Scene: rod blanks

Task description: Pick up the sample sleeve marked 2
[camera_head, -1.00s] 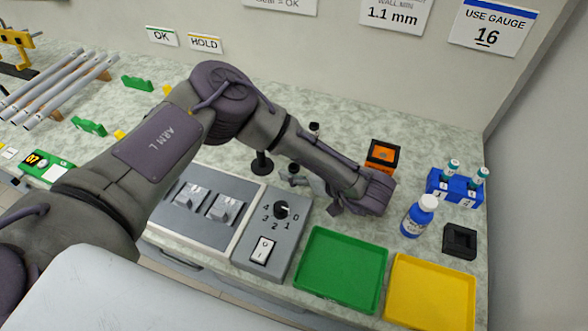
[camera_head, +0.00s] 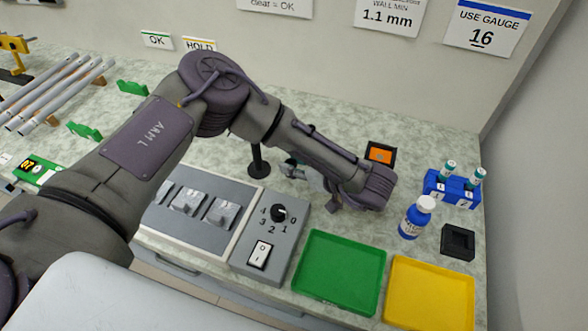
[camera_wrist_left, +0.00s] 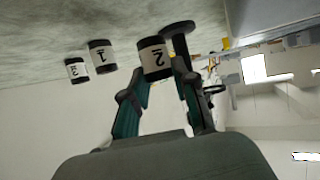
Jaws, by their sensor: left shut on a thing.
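The sample sleeve marked 2 (camera_wrist_left: 154,60) is a dark cylinder with a white numbered band, between the fingertips of my left gripper (camera_wrist_left: 158,82) in the left wrist view. The gripper is shut on it. Sleeves marked 1 (camera_wrist_left: 102,56) and 3 (camera_wrist_left: 77,70) stand apart to its left on the pale counter. I cannot tell whether sleeve 2 is clear of the counter. In the head view my left gripper (camera_head: 297,168) points left beyond the switch box, and the arm hides the sleeves. My right gripper is not in view.
A black post on a round base (camera_head: 258,162) stands close to the gripper; it also shows in the wrist view (camera_wrist_left: 178,32). A switch box (camera_head: 272,232), green tray (camera_head: 341,306), yellow tray (camera_head: 430,298), blue bottle (camera_head: 415,218) and orange-faced box (camera_head: 381,154) are near the arm.

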